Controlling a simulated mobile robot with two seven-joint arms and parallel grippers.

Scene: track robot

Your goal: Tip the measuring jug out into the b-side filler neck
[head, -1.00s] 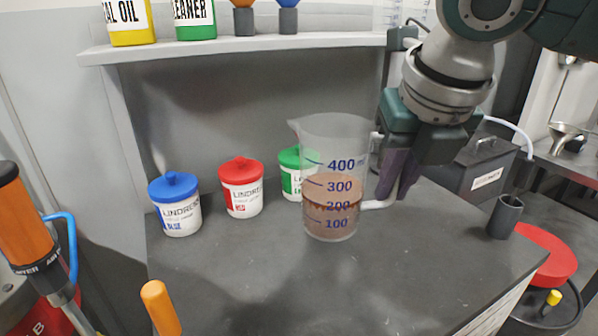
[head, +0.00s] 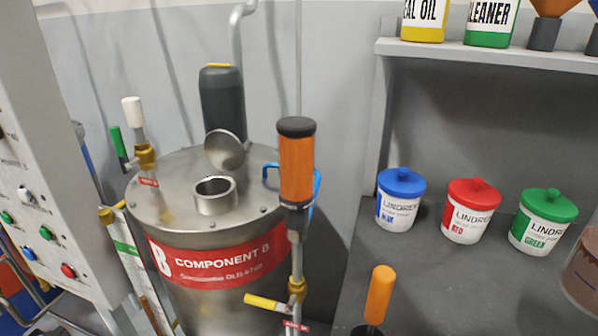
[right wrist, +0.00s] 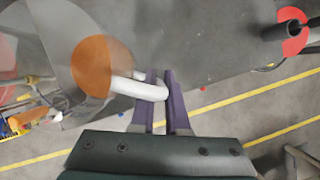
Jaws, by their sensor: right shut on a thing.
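The measuring jug (right wrist: 95,68) shows in the right wrist view, clear with brown liquid in it. My right gripper (right wrist: 162,92) is shut on its white handle. In the head view only the jug's left edge (head: 582,272) shows at the right border. The b-side filler neck (head: 215,196) is a short open metal ring on top of the steel Component B drum (head: 170,225), left of centre in the head view. Its round lid (head: 224,150) stands raised behind it. The jug is far to the right of the neck. My left gripper is not in view.
An orange-handled tool (head: 297,165) stands upright at the drum's right side. Blue (head: 401,200), red (head: 469,211) and green (head: 542,222) lidded tubs stand on the bench, with an orange handle (head: 380,295) at its front left. A control panel (head: 45,170) is at far left.

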